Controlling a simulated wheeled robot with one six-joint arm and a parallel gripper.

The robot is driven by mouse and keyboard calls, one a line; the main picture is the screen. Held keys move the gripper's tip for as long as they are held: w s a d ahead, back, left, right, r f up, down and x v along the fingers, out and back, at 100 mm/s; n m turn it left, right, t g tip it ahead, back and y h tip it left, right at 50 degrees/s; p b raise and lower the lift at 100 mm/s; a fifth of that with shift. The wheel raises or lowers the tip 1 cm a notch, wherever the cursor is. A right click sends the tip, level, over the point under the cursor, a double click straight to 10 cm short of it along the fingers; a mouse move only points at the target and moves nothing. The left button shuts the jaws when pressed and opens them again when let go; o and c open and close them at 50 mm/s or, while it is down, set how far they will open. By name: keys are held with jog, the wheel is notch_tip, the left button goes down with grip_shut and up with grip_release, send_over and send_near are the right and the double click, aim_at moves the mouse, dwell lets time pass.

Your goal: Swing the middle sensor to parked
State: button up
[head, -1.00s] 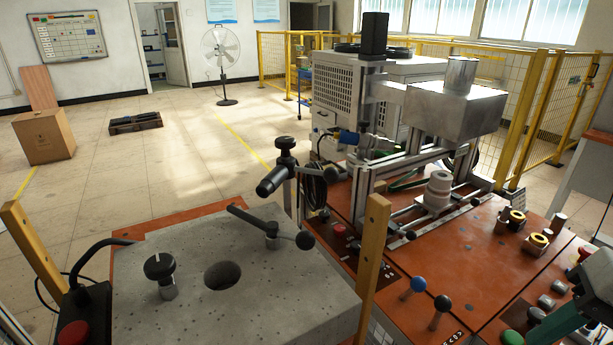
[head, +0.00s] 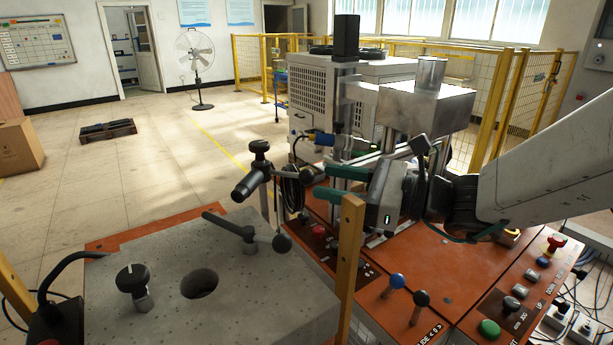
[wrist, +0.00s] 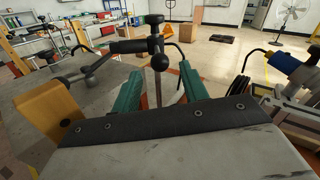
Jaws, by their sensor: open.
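The middle sensor (head: 244,186) is a black barrel on an upright post behind the grey block, pointing lower left in the head view. A black clamp knob tops its post, and a short rod with a black ball (head: 305,172) sticks out to the right. My gripper (head: 331,183) is open and empty, its green fingers pointing left just right of the ball. In the wrist view the sensor barrel (wrist: 128,46) points left, and the ball (wrist: 160,62) and post line up between my gripper's fingers (wrist: 160,82). I cannot tell whether the fingers reach around the ball.
A grey block (head: 245,310) carries a black lever (head: 235,227), a dial knob (head: 131,278) and a round hole. A wooden post (head: 348,270) stands close below my gripper. Behind it is the metal heater frame (head: 425,105). The orange panel (head: 450,275) holds several knobs and buttons.

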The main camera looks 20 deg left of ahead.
aim_at(307, 174)
jog(key=a, duration=0.5)
jog(key=shift+w+a, duration=0.1)
jog(key=shift+w, duration=0.2)
grip_shut()
